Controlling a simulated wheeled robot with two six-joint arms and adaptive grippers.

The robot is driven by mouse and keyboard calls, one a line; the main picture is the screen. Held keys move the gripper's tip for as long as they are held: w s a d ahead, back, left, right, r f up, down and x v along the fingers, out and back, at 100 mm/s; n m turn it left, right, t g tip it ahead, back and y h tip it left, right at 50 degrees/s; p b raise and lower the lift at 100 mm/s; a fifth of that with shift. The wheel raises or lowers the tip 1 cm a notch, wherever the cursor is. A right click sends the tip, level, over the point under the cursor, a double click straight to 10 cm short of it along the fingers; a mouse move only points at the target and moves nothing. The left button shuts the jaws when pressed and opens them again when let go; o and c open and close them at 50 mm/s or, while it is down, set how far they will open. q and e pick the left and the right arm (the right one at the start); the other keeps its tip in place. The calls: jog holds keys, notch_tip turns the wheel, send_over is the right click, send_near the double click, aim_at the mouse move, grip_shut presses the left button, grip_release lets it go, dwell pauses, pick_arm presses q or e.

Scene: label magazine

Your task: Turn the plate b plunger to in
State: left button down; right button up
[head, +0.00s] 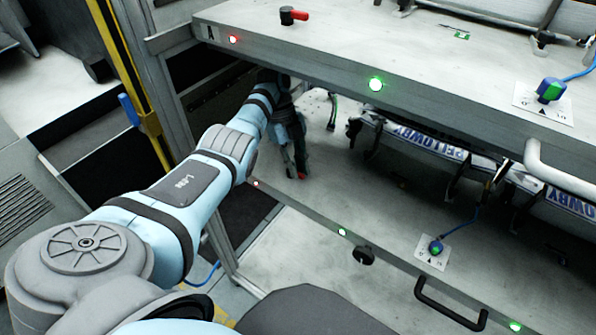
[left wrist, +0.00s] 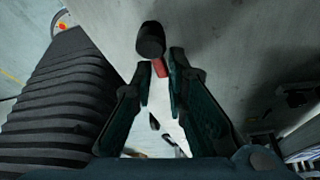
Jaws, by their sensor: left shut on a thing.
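The plate b plunger appears to be on the lower plate (head: 290,225), under the upper shelf. In the left wrist view it shows as a black cylinder (left wrist: 150,40) with a red handle (left wrist: 160,67). In the head view only a bit of red (head: 302,176) shows beside my gripper, and the rest is hidden. My left gripper (head: 294,168) reaches under the upper plate. In the left wrist view its fingertips (left wrist: 158,70) are shut on the red handle. My right gripper is not in view.
The upper plate (head: 330,45), marked A, overhangs my left arm and carries another red-handled plunger (head: 293,16). A black knob (head: 364,255) and a black handle (head: 450,305) are on the lower front edge. A blue-green switch (head: 436,247) and labelled rails (head: 430,143) lie right.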

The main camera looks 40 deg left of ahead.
pick_arm(q)
jog(key=shift+m+b, duration=0.4)
jog(key=shift+m, duration=0.1)
jog(key=shift+f, duration=0.1)
jog(key=c, duration=1.7)
grip_release()
jog(key=shift+o, duration=0.2)
jog(key=shift+w+f+g, duration=0.1)
jog(key=shift+g, duration=0.2)
